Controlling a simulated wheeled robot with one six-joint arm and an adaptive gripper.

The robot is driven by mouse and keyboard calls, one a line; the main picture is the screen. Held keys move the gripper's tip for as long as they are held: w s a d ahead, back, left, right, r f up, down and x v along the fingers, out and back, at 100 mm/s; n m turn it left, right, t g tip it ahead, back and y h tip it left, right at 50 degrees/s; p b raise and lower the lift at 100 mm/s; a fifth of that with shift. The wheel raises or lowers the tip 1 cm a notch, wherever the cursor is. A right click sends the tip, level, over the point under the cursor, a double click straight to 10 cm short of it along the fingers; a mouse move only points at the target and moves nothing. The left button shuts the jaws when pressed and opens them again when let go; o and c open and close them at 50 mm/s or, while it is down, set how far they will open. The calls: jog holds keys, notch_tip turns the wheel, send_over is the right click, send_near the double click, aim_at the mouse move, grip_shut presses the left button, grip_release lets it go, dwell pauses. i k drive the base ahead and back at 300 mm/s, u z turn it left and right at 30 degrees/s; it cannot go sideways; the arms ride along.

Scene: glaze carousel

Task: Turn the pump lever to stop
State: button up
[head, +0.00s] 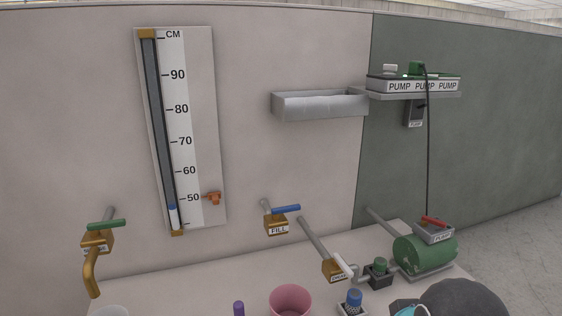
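A red lever (434,221) sits on top of a grey box (434,233) labelled PUMP, at the lower right of the head view. The lever lies nearly flat, its right end slightly lower. The box is mounted on a green cylindrical pump (424,252). No stop marking can be read beside the lever. A black cable runs from the box up to a green plug (416,68) on a grey strip (412,85) marked PUMP several times. My gripper cannot be made out in this view.
A dark rounded shape (462,297) fills the bottom right, in front of the pump. Brass valves labelled FILL (277,224) and DRAIN (334,269), a green-handled tap (97,241) and a pink cup (290,300) stand left. A grey trough (320,105) projects from the wall.

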aim_at(425, 220)
jog(key=u, duration=0.05)
jog(key=k, duration=0.65)
jog(key=z, duration=0.85)
jog(key=i, duration=1.6)
jog(key=u, duration=0.8)
